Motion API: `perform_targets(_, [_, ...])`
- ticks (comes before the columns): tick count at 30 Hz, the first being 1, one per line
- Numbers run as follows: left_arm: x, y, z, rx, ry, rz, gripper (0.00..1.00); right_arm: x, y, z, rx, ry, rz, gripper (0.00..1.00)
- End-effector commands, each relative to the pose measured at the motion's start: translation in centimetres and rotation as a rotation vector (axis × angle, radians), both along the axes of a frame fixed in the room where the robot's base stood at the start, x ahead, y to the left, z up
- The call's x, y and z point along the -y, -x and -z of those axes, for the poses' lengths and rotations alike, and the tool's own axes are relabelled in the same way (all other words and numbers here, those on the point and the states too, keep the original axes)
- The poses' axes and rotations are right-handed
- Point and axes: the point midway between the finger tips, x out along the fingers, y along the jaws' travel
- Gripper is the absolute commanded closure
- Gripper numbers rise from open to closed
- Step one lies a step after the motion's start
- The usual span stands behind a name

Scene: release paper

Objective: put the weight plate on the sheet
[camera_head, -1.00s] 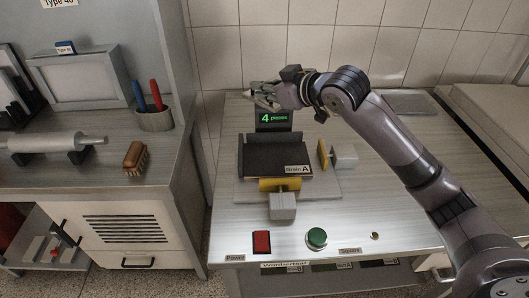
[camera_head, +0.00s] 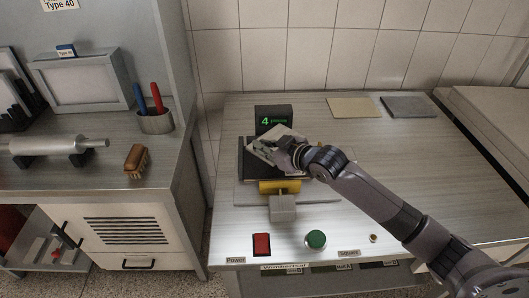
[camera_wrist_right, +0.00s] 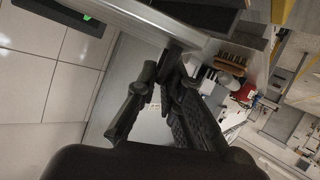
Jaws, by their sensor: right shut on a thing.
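My right gripper (camera_head: 272,147) is over the dark tray (camera_head: 248,172) of the bench device. A pale flat shape shows at its fingers; I cannot tell whether this is the weight plate. In the wrist view my right gripper (camera_wrist_right: 150,105) has its dark fingers close together, and what they hold is not clear. A beige sheet (camera_head: 353,107) lies flat at the back of the bench. A thin grey plate-like piece (camera_head: 408,106) lies to its right; I cannot tell whether it is the weight plate. My left gripper is not in view.
The display box (camera_head: 273,119) stands behind the tray and reads 4. A yellow pusher (camera_head: 280,186) with a grey block (camera_head: 283,208) is at the tray's front. A red switch (camera_head: 262,244) and green button (camera_head: 316,239) are near the front edge. The right bench is clear.

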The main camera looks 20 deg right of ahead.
Motion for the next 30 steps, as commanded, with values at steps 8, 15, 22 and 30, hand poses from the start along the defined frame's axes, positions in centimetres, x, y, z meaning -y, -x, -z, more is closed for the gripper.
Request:
perform_targets(8, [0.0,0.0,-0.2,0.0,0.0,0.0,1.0,-0.1,-0.1,2.3,0.009,-0.001,-0.002,1.0])
perform_targets(15, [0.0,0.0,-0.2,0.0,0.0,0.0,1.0,-0.1,-0.1,2.3,0.009,-0.001,-0.002,1.0])
perform_targets(22, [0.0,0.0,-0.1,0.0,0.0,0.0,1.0,-0.1,0.0,3.2,-0.002,-0.001,-0.001,0.9])
perform_targets(30, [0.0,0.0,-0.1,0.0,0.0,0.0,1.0,0.0,0.0,3.1,-0.001,-0.001,-0.001,0.72])
